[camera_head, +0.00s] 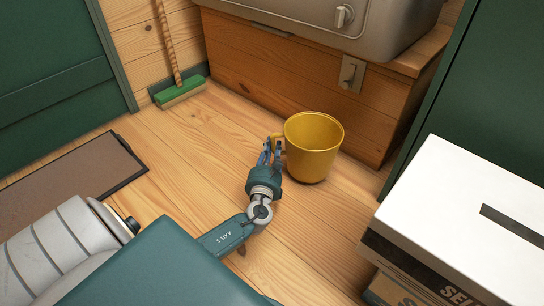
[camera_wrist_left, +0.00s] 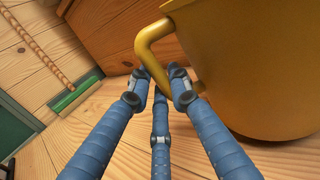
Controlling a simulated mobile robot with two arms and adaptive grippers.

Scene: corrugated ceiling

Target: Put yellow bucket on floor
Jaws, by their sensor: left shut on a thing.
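The yellow bucket (camera_head: 316,150) stands upright low over the wooden floor (camera_head: 190,150), in front of the wooden cabinet; I cannot tell for sure if its base touches the boards. Its handle faces left, towards my left gripper (camera_head: 271,150). In the left wrist view the bucket (camera_wrist_left: 250,70) fills the right side, and the blue fingers of my left gripper (camera_wrist_left: 162,85) are closed around the lower part of its handle (camera_wrist_left: 150,45). The bucket's inside looks empty. My right gripper is in neither view.
A wooden cabinet (camera_head: 290,85) with a grey unit (camera_head: 330,20) on top stands close behind the bucket. A white-topped box (camera_head: 470,210) is at the right. A broom (camera_head: 178,88) leans at the back left, and a brown mat (camera_head: 75,175) lies left. Floor between mat and bucket is clear.

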